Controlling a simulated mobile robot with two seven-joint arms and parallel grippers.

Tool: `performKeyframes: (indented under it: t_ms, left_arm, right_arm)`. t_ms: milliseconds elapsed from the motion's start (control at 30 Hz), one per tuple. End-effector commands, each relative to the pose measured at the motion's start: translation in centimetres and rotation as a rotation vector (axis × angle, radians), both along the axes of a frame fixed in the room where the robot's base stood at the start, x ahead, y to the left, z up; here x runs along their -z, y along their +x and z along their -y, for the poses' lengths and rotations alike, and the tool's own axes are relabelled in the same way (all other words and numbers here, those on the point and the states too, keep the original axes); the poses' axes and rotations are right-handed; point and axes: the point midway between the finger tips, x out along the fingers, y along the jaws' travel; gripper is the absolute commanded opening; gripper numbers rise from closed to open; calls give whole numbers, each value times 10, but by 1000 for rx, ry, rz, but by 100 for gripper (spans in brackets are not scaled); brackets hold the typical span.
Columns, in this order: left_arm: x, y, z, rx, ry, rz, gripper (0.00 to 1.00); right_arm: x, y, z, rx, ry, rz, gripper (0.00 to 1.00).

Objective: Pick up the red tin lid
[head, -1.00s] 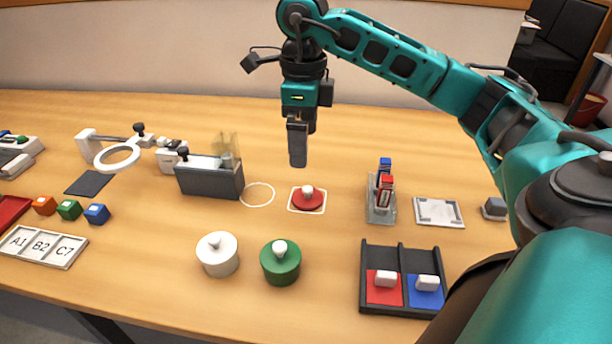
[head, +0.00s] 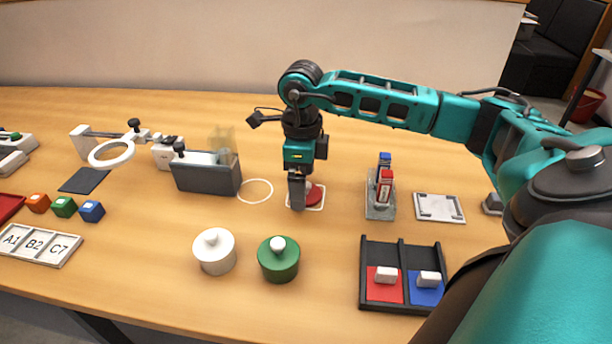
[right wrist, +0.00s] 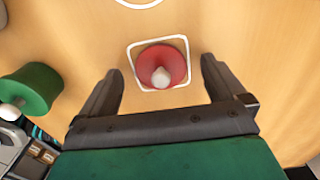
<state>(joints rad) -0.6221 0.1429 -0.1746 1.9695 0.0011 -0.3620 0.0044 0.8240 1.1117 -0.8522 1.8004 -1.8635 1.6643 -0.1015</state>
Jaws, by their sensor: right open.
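The red tin lid (head: 314,195), a round disc with a pale knob, lies on a white-outlined square on the table, partly hidden behind my right gripper in the head view. In the right wrist view the lid (right wrist: 163,66) lies ahead of the gripper, roughly between the lines of its two fingers. My right gripper (head: 297,205) points down close beside the lid. In the right wrist view the right gripper (right wrist: 160,82) is open, with nothing between its fingers. My left gripper is not in view.
A green lidded tin (head: 279,262) and a white one (head: 214,252) stand nearer the front. A grey holder with red and blue items (head: 380,205) stands to the right. A dark box (head: 205,178) stands to the left, and a two-part tray (head: 402,305) lies front right.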

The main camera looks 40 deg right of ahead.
Motion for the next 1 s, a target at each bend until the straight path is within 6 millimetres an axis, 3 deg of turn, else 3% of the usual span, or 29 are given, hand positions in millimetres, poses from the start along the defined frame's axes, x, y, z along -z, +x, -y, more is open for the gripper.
performKeyframes:
  t_ms: [100,333,900,1000]
  left_arm:
    - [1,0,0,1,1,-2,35]
    - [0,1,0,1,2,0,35]
    - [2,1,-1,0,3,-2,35]
    - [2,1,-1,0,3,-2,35]
  right_arm:
    - [11,0,0,0,0,-1,98]
    - [12,0,0,0,1,1,98]
    - [11,0,0,0,1,1,44]
    - [11,0,0,0,1,1,41]
